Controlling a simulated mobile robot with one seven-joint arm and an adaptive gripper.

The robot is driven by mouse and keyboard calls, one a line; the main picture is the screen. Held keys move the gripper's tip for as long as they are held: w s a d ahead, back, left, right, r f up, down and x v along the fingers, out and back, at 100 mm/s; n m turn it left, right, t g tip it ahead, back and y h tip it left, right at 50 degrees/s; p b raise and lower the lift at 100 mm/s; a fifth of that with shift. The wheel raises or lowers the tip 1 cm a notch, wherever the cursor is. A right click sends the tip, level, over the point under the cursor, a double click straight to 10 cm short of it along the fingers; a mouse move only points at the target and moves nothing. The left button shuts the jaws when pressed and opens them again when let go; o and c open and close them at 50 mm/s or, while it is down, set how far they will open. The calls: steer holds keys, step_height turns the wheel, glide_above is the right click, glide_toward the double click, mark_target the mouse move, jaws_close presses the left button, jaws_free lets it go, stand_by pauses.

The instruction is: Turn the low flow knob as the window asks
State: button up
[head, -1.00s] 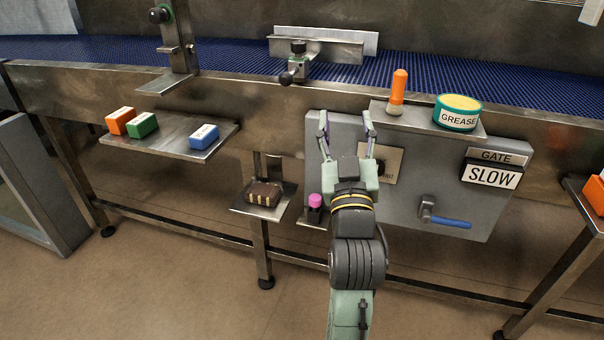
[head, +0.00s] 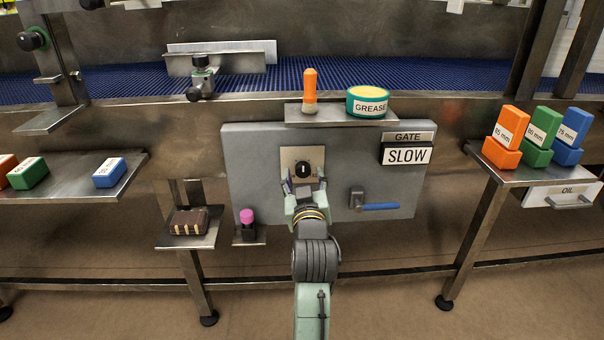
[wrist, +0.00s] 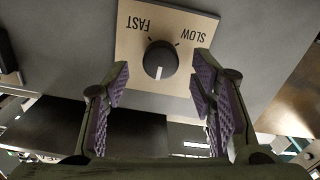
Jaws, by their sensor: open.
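The black knob (head: 303,169) sits on a beige plate (head: 288,155) on the grey panel. The wrist view shows the knob (wrist: 160,61) with FAST and SLOW lettered upside down on the plate (wrist: 188,60). Its white mark points down there, away from both words. The window (head: 407,155) under the GATE label reads SLOW. My gripper (head: 305,187) is open at the knob, its fingers close below it in the head view.
A blue-handled lever (head: 378,206) is right of the knob. A shelf above holds an orange cylinder (head: 310,92) and a GREASE tin (head: 367,102). A pink-topped item (head: 247,216) stands low left.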

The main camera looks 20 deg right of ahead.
mark_target(303, 169)
steer(key=shift+x, duration=1.35)
steer(key=shift+c, duration=0.3)
steer(key=c, duration=1.1)
